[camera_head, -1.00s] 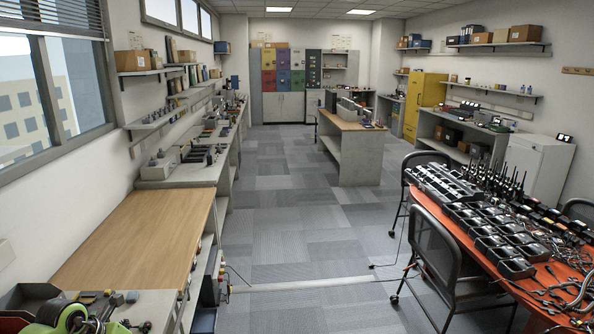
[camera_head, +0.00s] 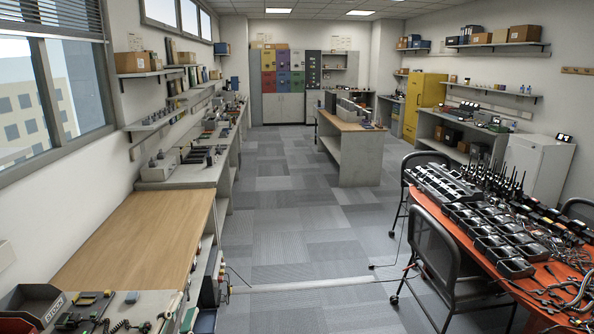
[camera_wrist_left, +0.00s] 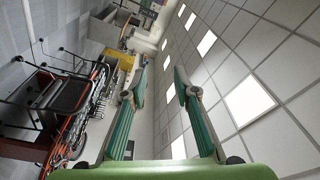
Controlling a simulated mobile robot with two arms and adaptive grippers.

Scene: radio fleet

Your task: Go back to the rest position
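My left gripper (camera_wrist_left: 160,92) shows in the left wrist view, with two green-padded fingers standing apart and nothing between them. It is clear of any surface there, with the ceiling and the room turned sideways behind it. In the head view I cannot clearly make out the left gripper. My right gripper is in neither view.
An orange table (camera_head: 455,228) full of radio chargers and a black chair (camera_head: 437,255) stand at the right.

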